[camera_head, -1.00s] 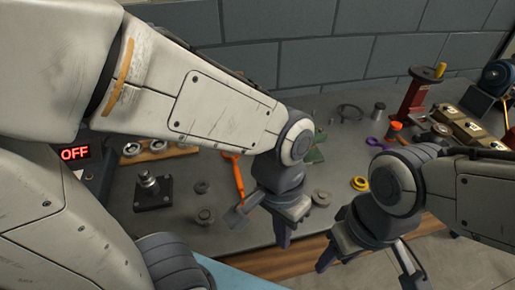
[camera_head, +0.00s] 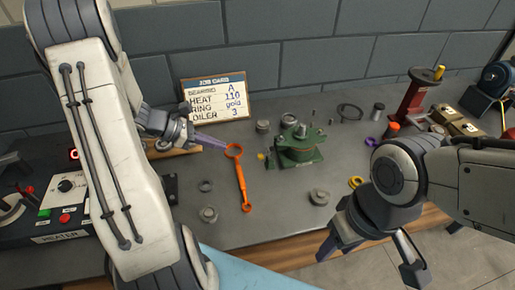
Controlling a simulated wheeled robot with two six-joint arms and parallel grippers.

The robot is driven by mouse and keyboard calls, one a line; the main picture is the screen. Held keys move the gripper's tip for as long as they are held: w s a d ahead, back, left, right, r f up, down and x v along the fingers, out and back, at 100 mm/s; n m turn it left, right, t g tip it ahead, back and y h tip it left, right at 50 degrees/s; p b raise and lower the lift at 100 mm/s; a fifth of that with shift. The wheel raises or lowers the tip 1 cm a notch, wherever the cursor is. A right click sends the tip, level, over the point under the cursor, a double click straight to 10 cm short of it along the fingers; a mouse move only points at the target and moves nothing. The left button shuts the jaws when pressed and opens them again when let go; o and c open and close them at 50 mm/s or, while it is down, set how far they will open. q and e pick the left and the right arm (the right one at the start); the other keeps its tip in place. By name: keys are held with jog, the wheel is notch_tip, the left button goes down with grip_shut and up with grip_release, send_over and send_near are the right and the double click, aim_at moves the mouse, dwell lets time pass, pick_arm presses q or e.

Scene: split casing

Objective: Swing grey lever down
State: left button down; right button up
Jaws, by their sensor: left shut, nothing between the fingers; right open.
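No part is clearly the grey lever. A grey angled piece (camera_head: 14,212) shows on the heater unit (camera_head: 65,238) at the left edge, and a dark grey bar (camera_head: 10,160) shows behind it; either could be a lever. My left arm hides part of the heater and the bench. My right gripper (camera_head: 368,258) is open and empty at the bench's front edge. The green casing (camera_head: 298,150) stands mid-bench.
A job card (camera_head: 214,100) leans at the back wall. A red stand (camera_head: 414,103) and tan boxes (camera_head: 458,122) are at the right. Loose rings and small parts, including a grey ring (camera_head: 208,214), lie around the casing. Bare bench shows at front centre.

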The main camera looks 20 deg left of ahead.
pick_arm(q)
jog(key=shift+d, duration=0.1)
jog(key=p, duration=0.2)
send_near(267, 154)
jog(key=f, duration=0.1)
jog(key=d+f, duration=0.1)
jog(key=f, duration=0.1)
jog(key=shift+w+d+f, duration=0.1)
jog(key=shift+d+f, duration=0.15)
jog(key=shift+w+d+r+p, duration=0.35)
jog(key=shift+w+d, duration=0.3)
jog(key=shift+d, duration=0.3)
jog(key=shift+w+d, duration=0.35)
jog(key=shift+d, duration=0.05)
